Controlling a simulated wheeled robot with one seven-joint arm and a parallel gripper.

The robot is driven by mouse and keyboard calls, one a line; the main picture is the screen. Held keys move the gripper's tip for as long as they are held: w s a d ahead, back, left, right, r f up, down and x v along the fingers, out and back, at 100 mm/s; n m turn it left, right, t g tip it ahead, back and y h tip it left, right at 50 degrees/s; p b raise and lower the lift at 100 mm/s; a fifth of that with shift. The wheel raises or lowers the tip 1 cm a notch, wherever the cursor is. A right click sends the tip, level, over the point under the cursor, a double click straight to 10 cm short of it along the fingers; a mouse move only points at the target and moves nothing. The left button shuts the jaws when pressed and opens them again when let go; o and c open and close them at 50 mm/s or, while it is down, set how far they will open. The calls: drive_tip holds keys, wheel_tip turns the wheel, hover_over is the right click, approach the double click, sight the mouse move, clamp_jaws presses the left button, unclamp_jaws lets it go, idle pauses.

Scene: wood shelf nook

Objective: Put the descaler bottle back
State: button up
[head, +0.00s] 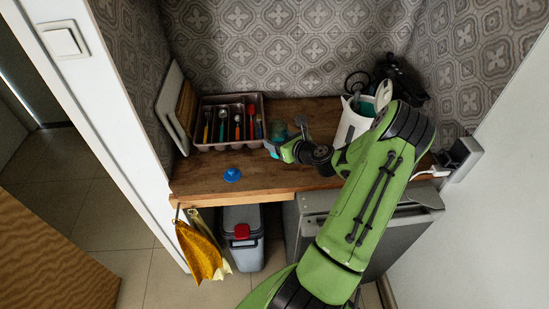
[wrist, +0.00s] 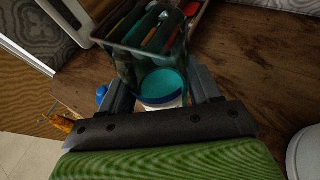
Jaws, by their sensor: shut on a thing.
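My gripper (wrist: 165,98) is shut on a see-through container with teal in it, which I take for the descaler bottle (wrist: 160,84). Its two grey fingers stand on either side of it in the wrist view. In the head view the bottle (head: 279,130) shows small and teal, partly hidden by my gripper (head: 273,145), just right of the cutlery tray. I cannot tell whether it touches the wooden top or is held above it. A small blue cap-like piece (head: 232,174) lies apart on the wooden top, nearer the front edge.
The cutlery tray (head: 199,146) with several utensils stands at the back left, beside leaning boards (head: 172,105). A white jug or kettle (head: 347,124) with teal showing stands at the right, partly behind my arm. The front left of the wooden top (head: 200,182) is mostly clear.

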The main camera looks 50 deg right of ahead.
drive_tip(key=f+b, duration=0.1)
drive_tip(key=f, duration=0.6)
drive_tip(key=shift+w, duration=0.2)
drive_tip(key=shift+f, duration=0.1)
drive_tip(key=o, duration=1.3)
drive_tip(key=shift+f, duration=0.1)
